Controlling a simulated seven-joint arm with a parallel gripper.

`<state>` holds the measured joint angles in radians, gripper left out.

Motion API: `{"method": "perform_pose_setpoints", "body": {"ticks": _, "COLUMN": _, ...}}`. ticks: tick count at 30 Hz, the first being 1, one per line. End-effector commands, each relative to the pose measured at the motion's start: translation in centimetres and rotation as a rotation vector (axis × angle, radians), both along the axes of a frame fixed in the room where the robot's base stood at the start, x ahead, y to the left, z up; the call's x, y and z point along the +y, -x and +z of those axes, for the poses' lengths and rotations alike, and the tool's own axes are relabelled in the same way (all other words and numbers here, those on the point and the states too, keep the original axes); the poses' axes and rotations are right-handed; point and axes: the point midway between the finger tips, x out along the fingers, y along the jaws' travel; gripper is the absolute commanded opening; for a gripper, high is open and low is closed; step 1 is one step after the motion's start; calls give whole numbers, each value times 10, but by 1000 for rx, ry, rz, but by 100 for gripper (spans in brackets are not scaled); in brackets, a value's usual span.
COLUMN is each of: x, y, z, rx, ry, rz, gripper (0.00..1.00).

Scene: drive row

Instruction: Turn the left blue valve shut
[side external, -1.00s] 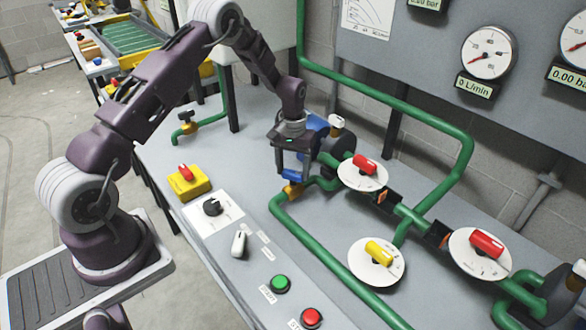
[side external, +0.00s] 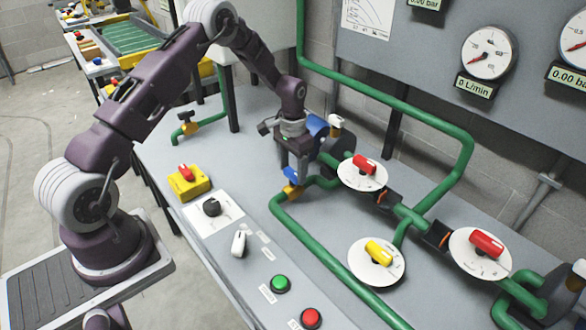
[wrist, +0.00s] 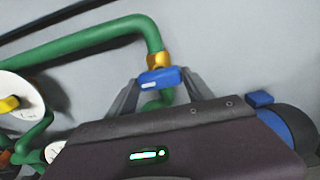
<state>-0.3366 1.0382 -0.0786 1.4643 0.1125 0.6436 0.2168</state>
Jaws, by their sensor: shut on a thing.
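The left blue valve has a blue handle (side external: 291,175) on a yellow body (side external: 292,191) in the green pipe, left of the pump. My gripper (side external: 297,176) points down over it in the side view, and its fingers partly hide the handle. In the wrist view the blue handle (wrist: 160,77) lies between the two fingertips of my gripper (wrist: 160,86), with the yellow body (wrist: 158,60) just behind it. My gripper is shut on the handle. The handle appears to lie across the pipe in the wrist view.
A blue pump (side external: 318,126) stands close behind my gripper. Dials with a red knob (side external: 364,164) and a yellow knob (side external: 379,252) lie to the right among green pipes (side external: 330,262). A yellow box with a red switch (side external: 187,180) sits to the left.

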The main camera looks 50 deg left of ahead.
Motion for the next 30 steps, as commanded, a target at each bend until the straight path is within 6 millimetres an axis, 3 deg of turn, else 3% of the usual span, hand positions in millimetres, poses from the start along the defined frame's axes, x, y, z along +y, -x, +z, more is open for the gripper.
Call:
{"method": "perform_pose_setpoints", "body": {"ticks": 11, "x": -1, "y": 1, "z": 0, "rx": 2, "ry": 0, "rz": -10, "gripper": 20}}
{"method": "perform_pose_setpoints", "body": {"ticks": 12, "x": -1, "y": 0, "z": 0, "rx": 2, "ry": 0, "rz": -10, "gripper": 66}}
{"method": "perform_pose_setpoints", "body": {"ticks": 15, "x": 0, "y": 0, "z": 0, "rx": 1, "ry": 0, "rz": -8, "gripper": 82}}
{"method": "perform_pose_setpoints", "body": {"ticks": 24, "x": 0, "y": 0, "z": 2, "rx": 0, "ry": 0, "rz": -6, "gripper": 82}}
{"method": "perform_pose_setpoints", "body": {"ticks": 30, "x": 0, "y": -1, "z": 41, "rx": -5, "ry": -2, "rz": -6, "gripper": 82}}
